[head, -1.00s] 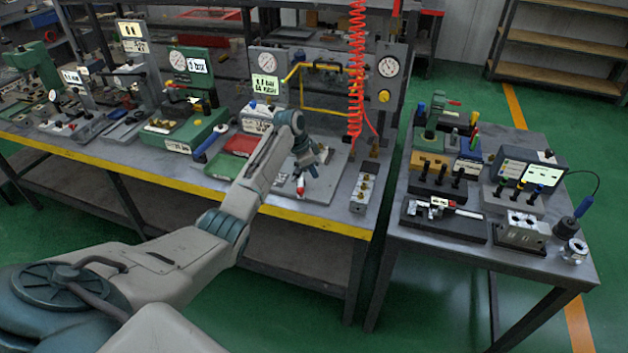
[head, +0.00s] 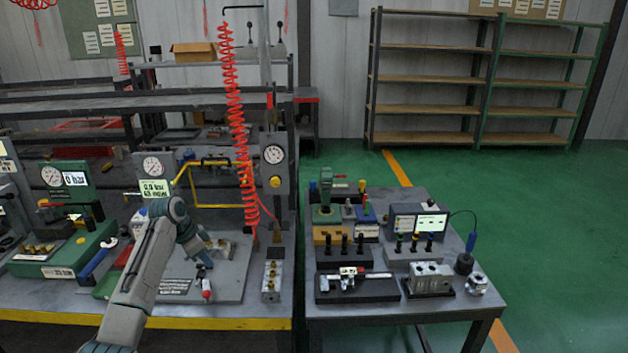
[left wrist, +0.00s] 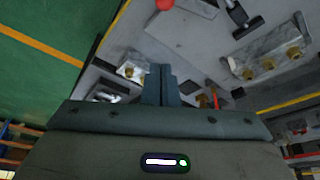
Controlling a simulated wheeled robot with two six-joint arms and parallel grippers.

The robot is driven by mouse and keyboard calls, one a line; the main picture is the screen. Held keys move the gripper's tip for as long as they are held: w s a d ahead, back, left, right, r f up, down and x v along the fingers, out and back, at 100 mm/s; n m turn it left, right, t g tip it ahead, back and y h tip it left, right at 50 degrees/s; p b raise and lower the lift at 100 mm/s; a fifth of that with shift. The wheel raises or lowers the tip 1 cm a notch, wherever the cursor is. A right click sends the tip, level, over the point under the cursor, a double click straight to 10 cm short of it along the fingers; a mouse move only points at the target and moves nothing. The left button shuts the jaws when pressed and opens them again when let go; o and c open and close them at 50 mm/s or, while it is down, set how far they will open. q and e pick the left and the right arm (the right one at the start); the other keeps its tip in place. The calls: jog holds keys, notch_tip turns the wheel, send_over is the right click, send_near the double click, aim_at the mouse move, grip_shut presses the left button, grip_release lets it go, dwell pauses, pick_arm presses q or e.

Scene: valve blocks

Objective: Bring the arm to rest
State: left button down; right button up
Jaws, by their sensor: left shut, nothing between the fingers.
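My left arm comes in from the lower left over the yellow-edged bench. My left gripper (head: 205,262) points down above the grey board on the bench; its fingers (left wrist: 161,85) are shut and empty in the left wrist view. A small red-and-white part (head: 206,290) stands on the board just below the gripper in the head view; I cannot tell if they touch. A metal valve block with brass fittings (head: 271,278) sits right of the board. A block with brass fittings (left wrist: 265,65) also shows in the left wrist view. My right gripper is not in view.
A gauge panel with yellow pipe (head: 205,180) stands behind the gripper. A red coiled hose (head: 238,120) hangs to its right. A second table (head: 380,310) at the right holds several blocks and a display box (head: 418,222). Green floor lies open further right.

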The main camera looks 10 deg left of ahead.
pick_arm(q)
jog(key=s+d+f+n+y, duration=0.1)
jog(key=s+d+f, duration=0.6)
jog(key=s, duration=0.4)
jog(key=s+d+f+n+y, duration=0.15)
jog(key=s+d+f, duration=0.35)
jog(key=s+f, duration=0.5)
jog(key=s+d+r+n, duration=0.2)
jog(key=s, duration=0.6)
jog(key=s+d+r+n, duration=0.1)
jog(key=s+d+r, duration=0.1)
jog(key=s, duration=0.6)
jog(key=s+d+r+n, duration=0.2)
jog(key=s+r, duration=0.1)
jog(key=s, duration=0.6)
jog(key=w+a+f+y+b, duration=0.1)
jog(key=a+f, duration=0.1)
jog(key=f, duration=1.3)
jog(key=w+a+f, duration=0.1)
jog(key=f, duration=1.4)
jog(key=s+a+f+g+b, duration=0.1)
jog(key=s+f, duration=1.9)
jog(key=f, duration=0.3)
jog(key=shift+a+g+b, duration=0.3)
jog(key=shift+g+b, duration=0.05)
jog(key=shift+g, duration=0.05)
